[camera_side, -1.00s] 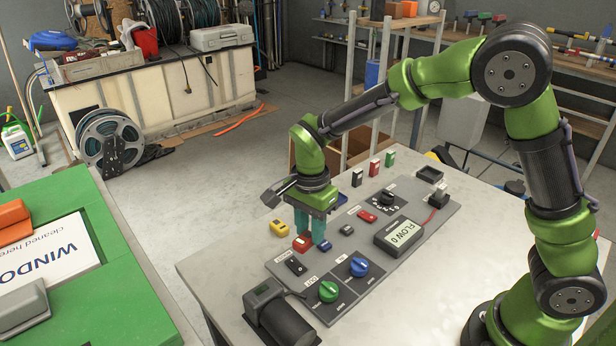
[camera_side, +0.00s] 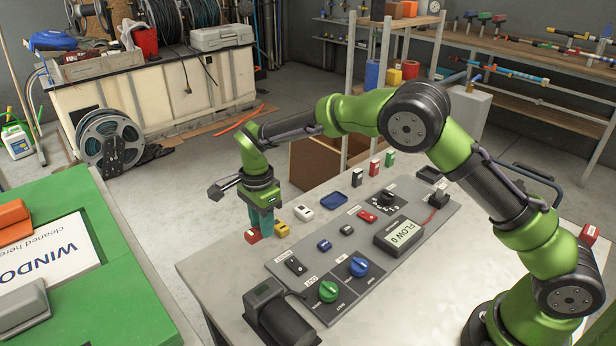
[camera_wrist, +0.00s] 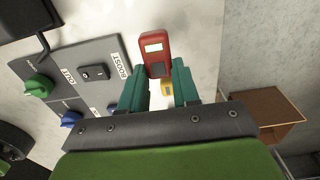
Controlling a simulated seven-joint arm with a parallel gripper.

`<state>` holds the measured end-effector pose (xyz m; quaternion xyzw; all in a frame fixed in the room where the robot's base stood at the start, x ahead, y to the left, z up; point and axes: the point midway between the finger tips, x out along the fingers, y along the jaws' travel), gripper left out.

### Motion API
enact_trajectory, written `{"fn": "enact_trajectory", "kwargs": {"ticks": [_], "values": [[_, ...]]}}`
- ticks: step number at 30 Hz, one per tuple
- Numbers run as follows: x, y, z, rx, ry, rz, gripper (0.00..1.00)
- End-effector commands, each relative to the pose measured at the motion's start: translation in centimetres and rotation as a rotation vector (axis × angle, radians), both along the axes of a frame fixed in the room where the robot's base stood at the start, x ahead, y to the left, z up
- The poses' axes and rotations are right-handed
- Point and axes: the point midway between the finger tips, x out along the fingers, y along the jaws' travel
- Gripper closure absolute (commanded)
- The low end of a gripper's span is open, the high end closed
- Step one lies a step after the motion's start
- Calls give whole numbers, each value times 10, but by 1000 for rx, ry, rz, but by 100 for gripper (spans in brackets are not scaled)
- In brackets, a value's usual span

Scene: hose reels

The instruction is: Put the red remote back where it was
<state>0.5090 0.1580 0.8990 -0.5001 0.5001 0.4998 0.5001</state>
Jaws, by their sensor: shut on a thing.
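The red remote (camera_side: 253,236) is between the teal fingers of my gripper (camera_side: 262,220), near the left edge of the table (camera_side: 225,270). In the wrist view the red remote (camera_wrist: 154,58), with a pale window on its face, sticks out past the fingertips of my gripper (camera_wrist: 160,85), which is shut on it. I cannot tell whether the remote touches the tabletop. A yellow remote (camera_side: 281,229) lies just to its right, and a white remote (camera_side: 303,213) lies further right.
A grey control panel (camera_side: 385,265) with knobs, switches and a display fills the middle of the table. A blue tray (camera_side: 335,204) and several small upright boxes (camera_side: 375,168) stand behind. A black device (camera_side: 275,315) sits at the front. Bare tabletop lies left of the panel.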

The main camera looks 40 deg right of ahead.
Motion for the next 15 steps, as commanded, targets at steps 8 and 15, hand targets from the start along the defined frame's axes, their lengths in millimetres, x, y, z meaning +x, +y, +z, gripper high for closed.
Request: {"fn": "enact_trajectory", "kwargs": {"ticks": [8,15], "values": [[14,4,-1,0,0,0,100],[16,5,-33,0,4,0,100]]}}
